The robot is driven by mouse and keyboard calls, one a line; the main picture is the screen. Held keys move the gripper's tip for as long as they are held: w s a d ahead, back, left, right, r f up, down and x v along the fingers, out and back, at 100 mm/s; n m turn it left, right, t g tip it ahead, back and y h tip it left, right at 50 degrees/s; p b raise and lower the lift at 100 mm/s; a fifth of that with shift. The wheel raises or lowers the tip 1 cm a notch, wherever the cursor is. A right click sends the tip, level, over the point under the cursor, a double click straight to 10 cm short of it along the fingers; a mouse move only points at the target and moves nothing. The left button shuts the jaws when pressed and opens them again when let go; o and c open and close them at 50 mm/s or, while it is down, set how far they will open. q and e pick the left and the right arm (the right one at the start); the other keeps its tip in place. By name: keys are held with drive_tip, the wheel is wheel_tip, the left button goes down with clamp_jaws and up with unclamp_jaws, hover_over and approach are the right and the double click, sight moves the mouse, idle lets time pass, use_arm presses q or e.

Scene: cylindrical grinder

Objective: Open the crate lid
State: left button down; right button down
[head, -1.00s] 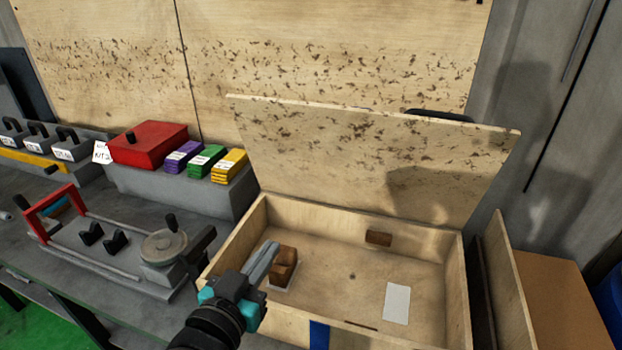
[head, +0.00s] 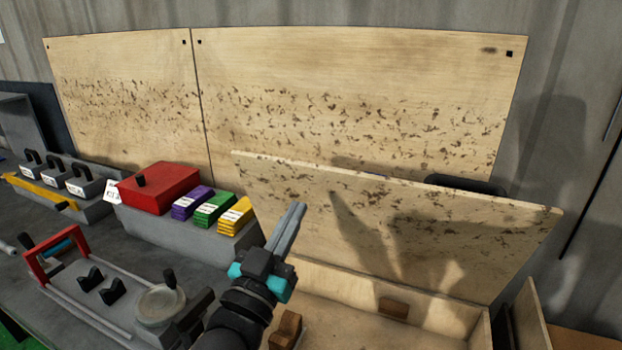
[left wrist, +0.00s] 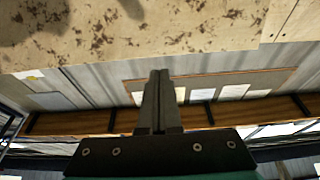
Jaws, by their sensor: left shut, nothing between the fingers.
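The crate lid (head: 390,215) is a speckled plywood panel. It stands raised at the back of the crate, leaning back towards the wall boards. The crate (head: 462,315) is an open plywood box, and its front part is out of the head view. My left gripper (head: 290,228) is shut and empty, pointing up in front of the lid's left part, with no visible hold on it. In the left wrist view the shut fingers (left wrist: 157,95) point at the wall, and a speckled plywood panel (left wrist: 130,30) fills the top. My right gripper is not in view.
Brown wooden blocks (head: 392,308) lie inside the crate. Left of it are a red box (head: 158,185), purple, green and yellow stacks (head: 212,209), and a fixture with a handwheel (head: 160,303). Another plywood panel (head: 528,318) stands at the right.

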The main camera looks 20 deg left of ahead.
sight(318, 170)
use_arm(q)
drive_tip(key=p+x, duration=0.1)
drive_tip(key=x, duration=0.6)
drive_tip(key=shift+w, duration=0.35)
drive_tip(key=shift+r, duration=0.1)
